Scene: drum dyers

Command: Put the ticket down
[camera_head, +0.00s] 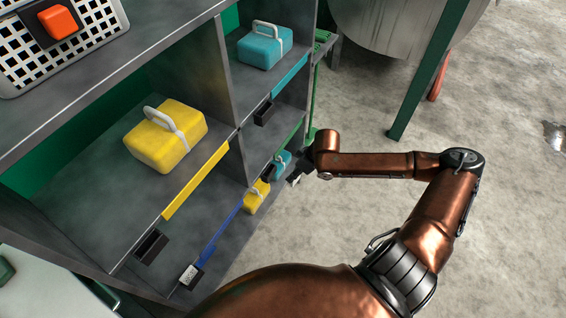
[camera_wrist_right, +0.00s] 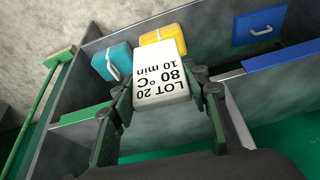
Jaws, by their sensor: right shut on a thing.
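The ticket (camera_wrist_right: 161,75) is a white block printed "LOT 20 80°C 10 min", upside down in the right wrist view. My right gripper (camera_wrist_right: 163,92) is shut on it, with a dark finger on each side. In the head view my right gripper (camera_head: 291,168) is at the front of the lower right bay, partly hidden by my arm; a small white part of the ticket (camera_head: 294,180) shows there. I cannot tell whether the ticket touches the shelf. My left gripper is not in view.
A small teal case (camera_head: 282,163) and a small yellow case (camera_head: 256,197) stand close by. Another white label (camera_head: 189,275) is at the blue shelf strip (camera_head: 220,236). Larger yellow (camera_head: 166,137) and teal (camera_head: 264,46) cases are above. The floor at right is mostly clear.

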